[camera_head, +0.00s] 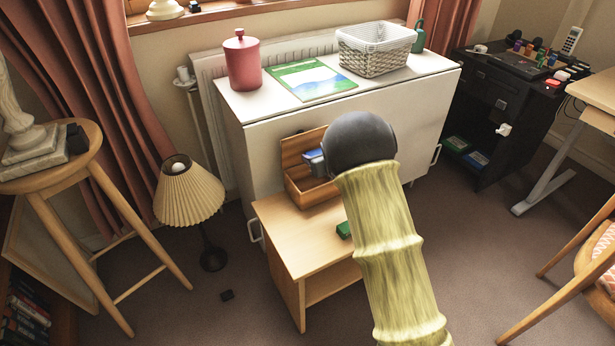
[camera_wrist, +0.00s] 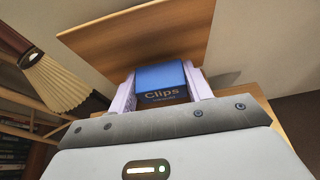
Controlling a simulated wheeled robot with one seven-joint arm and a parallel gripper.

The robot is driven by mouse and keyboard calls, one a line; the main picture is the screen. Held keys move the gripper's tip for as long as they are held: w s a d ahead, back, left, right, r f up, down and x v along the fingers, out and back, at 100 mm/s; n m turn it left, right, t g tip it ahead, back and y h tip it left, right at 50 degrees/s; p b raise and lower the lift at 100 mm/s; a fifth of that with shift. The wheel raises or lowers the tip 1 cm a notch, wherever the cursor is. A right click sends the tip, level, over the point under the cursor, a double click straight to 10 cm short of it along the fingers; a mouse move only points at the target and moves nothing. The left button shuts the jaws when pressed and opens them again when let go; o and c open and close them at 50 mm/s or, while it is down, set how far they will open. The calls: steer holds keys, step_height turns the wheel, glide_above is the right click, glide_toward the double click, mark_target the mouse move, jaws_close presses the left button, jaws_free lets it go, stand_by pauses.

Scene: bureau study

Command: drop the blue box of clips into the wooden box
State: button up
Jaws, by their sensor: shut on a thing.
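The blue box of clips, labelled "Clips", shows in the wrist view (camera_wrist: 162,78) between the two pale fingers of my gripper (camera_wrist: 163,88), which is shut on it. In the head view the blue box (camera_head: 313,157) is at the opening of the wooden box (camera_head: 313,194), in front of its raised lid; I cannot tell its exact height above the floor of the box. The wooden box stands open on a small wooden table (camera_head: 290,238). Its raised lid also fills the upper middle of the wrist view (camera_wrist: 140,38). My arm hides the right part of the wooden box.
A green object (camera_head: 344,230) lies on the small table beside my arm. The white cabinet (camera_head: 270,150) behind carries a red canister (camera_head: 242,65), a magazine (camera_head: 310,80) and a white basket (camera_head: 376,52). A pleated lamp (camera_head: 188,195) stands to the left.

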steer(key=shift+f+b, duration=0.85)
steer(key=shift+f, duration=1.25)
steer(key=o, duration=1)
steer(key=shift+o, duration=0.2)
steer(key=p+v, duration=0.4)
steer(key=v, duration=1.3)
steer(key=shift+s+d, duration=0.2)
